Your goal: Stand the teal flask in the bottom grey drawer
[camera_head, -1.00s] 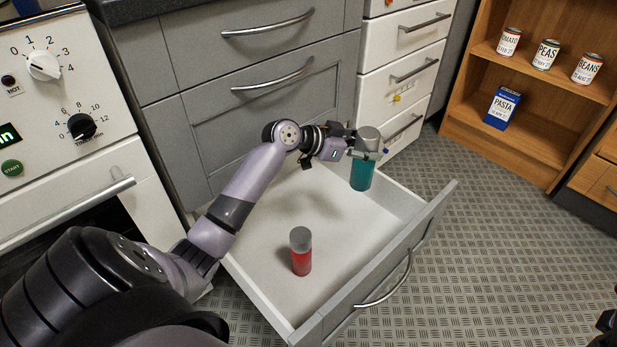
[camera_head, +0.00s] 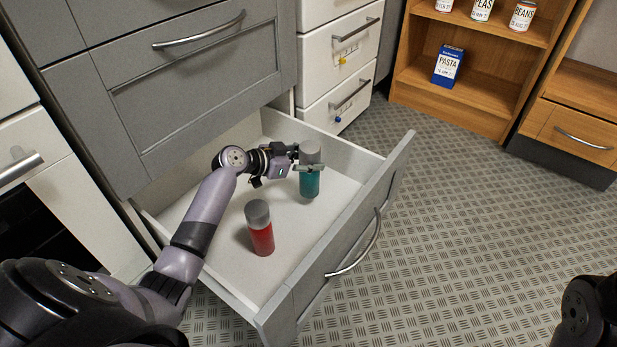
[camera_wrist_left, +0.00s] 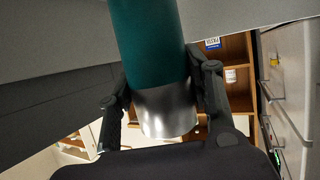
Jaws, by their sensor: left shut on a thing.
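The teal flask (camera_head: 309,184) has a grey cap and is upright inside the open bottom grey drawer (camera_head: 285,222), toward its far right part. My left gripper (camera_head: 309,167) is shut around the flask near its cap. In the left wrist view the flask (camera_wrist_left: 150,45) sits between the two fingers (camera_wrist_left: 165,105). I cannot tell for sure whether its base touches the drawer floor. A red flask (camera_head: 261,232) with a grey cap stands in the same drawer, nearer me and apart from the teal one. My right gripper is not in view; only part of a dark arm shows at the lower right.
The drawer front with its handle (camera_head: 357,250) stands pulled out over the patterned floor (camera_head: 450,220). White drawers (camera_head: 340,65) are behind it. A wooden shelf (camera_head: 490,115) with cans and a blue pasta box (camera_head: 448,66) is at the back right. The drawer floor between the flasks is clear.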

